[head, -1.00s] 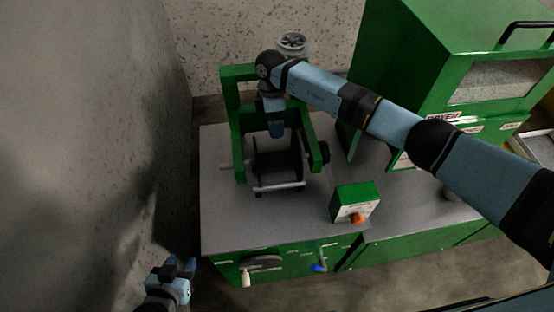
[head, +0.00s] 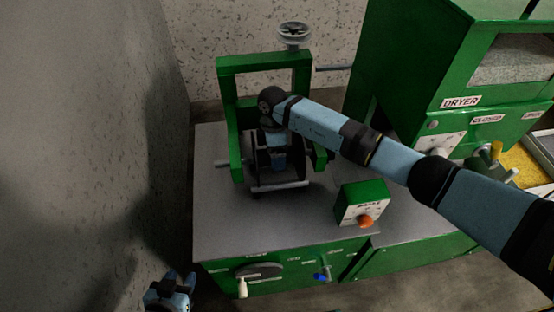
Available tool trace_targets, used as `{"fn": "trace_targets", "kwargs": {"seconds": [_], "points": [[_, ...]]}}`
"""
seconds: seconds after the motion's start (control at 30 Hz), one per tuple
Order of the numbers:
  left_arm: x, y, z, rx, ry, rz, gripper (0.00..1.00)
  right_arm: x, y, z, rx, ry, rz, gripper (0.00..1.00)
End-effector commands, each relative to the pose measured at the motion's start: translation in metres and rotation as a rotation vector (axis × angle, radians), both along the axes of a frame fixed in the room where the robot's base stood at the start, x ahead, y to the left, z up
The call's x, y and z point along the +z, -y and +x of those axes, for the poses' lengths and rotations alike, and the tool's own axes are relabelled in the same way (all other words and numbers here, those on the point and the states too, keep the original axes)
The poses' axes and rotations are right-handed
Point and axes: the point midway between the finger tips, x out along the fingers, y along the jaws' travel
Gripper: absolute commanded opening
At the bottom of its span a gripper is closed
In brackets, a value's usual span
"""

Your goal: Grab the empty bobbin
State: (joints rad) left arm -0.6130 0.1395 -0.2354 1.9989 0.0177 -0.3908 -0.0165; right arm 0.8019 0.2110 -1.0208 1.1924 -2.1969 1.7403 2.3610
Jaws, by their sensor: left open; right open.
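The empty bobbin (head: 261,166) is a dark spool with no cable visible on it. It sits in the green frame (head: 262,61) on the grey-topped machine. My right gripper (head: 279,169) is open and points down at the bobbin's core, between its side discs. The gripper and wrist hide part of the bobbin, and I cannot tell whether the fingers touch it. My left gripper (head: 181,279) is open and empty at the bottom left, below and to the left of the machine, far from the bobbin.
A grey rod (head: 280,186) runs in front of the bobbin. A small green control box (head: 361,202) with an orange knob stands to the right. The green dryer (head: 424,75) rises at right, behind my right arm. A grey wall borders the left side.

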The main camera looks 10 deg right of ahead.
Motion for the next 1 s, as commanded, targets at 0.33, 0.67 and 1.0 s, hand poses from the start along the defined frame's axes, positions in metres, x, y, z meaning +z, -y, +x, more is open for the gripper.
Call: {"fn": "trace_targets", "kwargs": {"seconds": [0.33,0.67,1.0], "points": [[0.006,0.0,0.002,0.002,0.007,-0.003,0.43,0.002,0.0,0.0,0.0,0.0,0.001,0.29],[0.004,0.0,0.001,0.003,0.002,-0.001,0.43,0.003,-0.001,0.0,0.001,0.001,0.001,0.1],[0.016,0.0,0.001,0.001,0.003,0.001,0.43,0.018,0.0,0.001,0.001,0.001,0.001,0.1]]}}
